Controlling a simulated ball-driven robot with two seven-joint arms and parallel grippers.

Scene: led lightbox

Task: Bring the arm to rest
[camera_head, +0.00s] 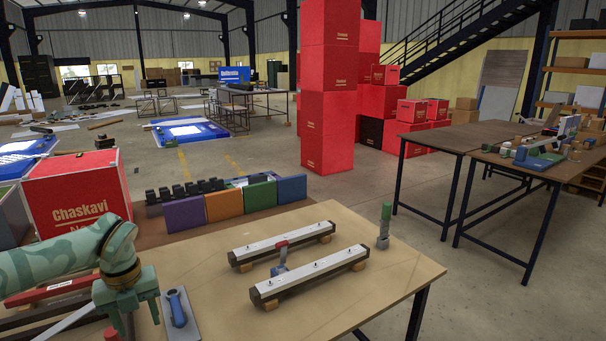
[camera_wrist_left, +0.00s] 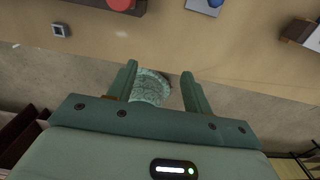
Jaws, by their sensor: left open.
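My left arm, mottled teal, comes in from the left in the head view. It bends down at the wrist, and my left gripper (camera_head: 133,318) points down over the left front part of the wooden table (camera_head: 350,295). In the left wrist view the gripper (camera_wrist_left: 160,82) has its two fingers well apart with nothing held between them. Beyond the fingers is a round mottled teal shape, patterned like my arm, below the table edge. My right arm and gripper are in neither view.
A blue-handled flat tool (camera_head: 177,309) lies just right of my left gripper. Two white-topped bars (camera_head: 311,274) rest on small blocks, with a clamp-like tool (camera_head: 281,261) between them. A green-topped post (camera_head: 384,226) stands at the right corner. A red box (camera_head: 75,190) stands behind my arm.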

